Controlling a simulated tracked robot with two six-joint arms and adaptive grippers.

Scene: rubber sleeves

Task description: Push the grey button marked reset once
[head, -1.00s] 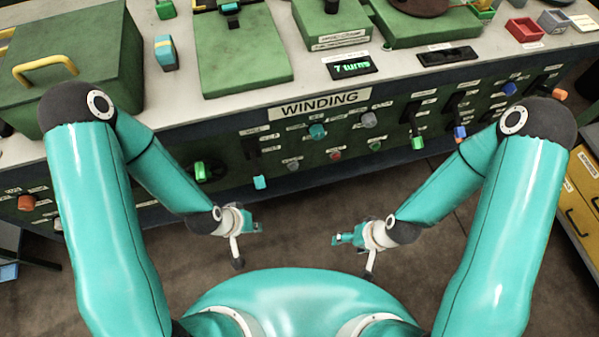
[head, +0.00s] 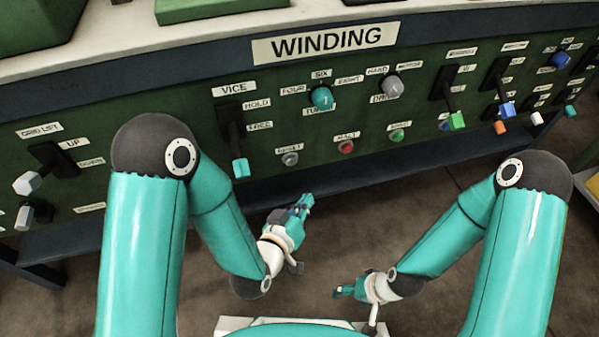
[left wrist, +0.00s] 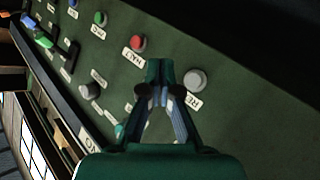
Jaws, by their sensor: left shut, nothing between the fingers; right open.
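The grey reset button (head: 290,159) is a small round knob low on the green panel, under a small label that is hard to read in the head view. In the left wrist view the grey button (left wrist: 195,80) stands right of my fingertips, beside a label starting "RE". My left gripper (head: 305,201) is shut and empty, in front of the panel and below the button in the head view; its closed fingertips (left wrist: 160,68) show apart from the button. My right gripper (head: 342,292) is open and empty, lower right, away from the panel.
A red button (head: 346,147) and a green button (head: 397,135) sit right of the grey one. A teal-tipped vice lever (head: 240,168) hangs to its left. A teal knob (head: 321,98) and a grey knob (head: 393,87) are above. The floor space before the panel is clear.

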